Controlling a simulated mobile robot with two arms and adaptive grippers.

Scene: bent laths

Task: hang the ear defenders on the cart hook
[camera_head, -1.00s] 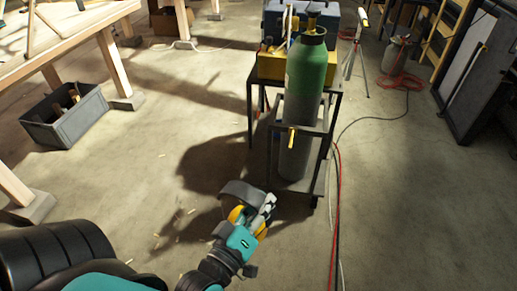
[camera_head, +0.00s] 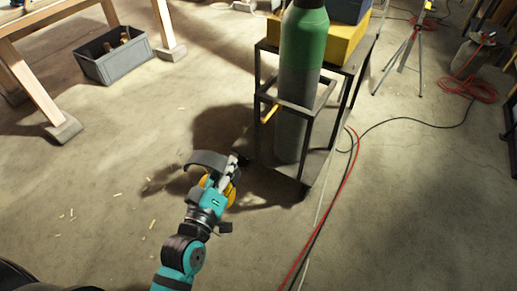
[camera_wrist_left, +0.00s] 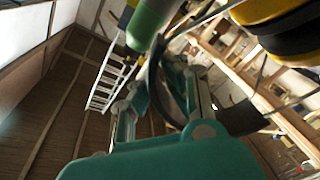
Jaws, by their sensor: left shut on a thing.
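The ear defenders show a dark headband (camera_head: 209,160) and yellow cups (camera_head: 229,194). My left gripper (camera_head: 227,173) is shut on them and holds them to the left of the cart, lower in the picture than the hook. In the left wrist view a yellow and black cup (camera_wrist_left: 285,30) fills the upper right, and a dark band passes between the fingers (camera_wrist_left: 160,95). The cart (camera_head: 258,118) is a dark metal frame. Its yellow hook (camera_head: 270,114) sticks out from the near left of the upper frame, empty. My right gripper is not in view.
A green and grey gas cylinder (camera_head: 300,65) stands in the cart, beside a yellow case (camera_head: 345,43). Red and black hoses (camera_head: 340,185) lie on the floor to the right. A grey crate (camera_head: 113,60) and a wooden bench (camera_head: 45,18) are at upper left.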

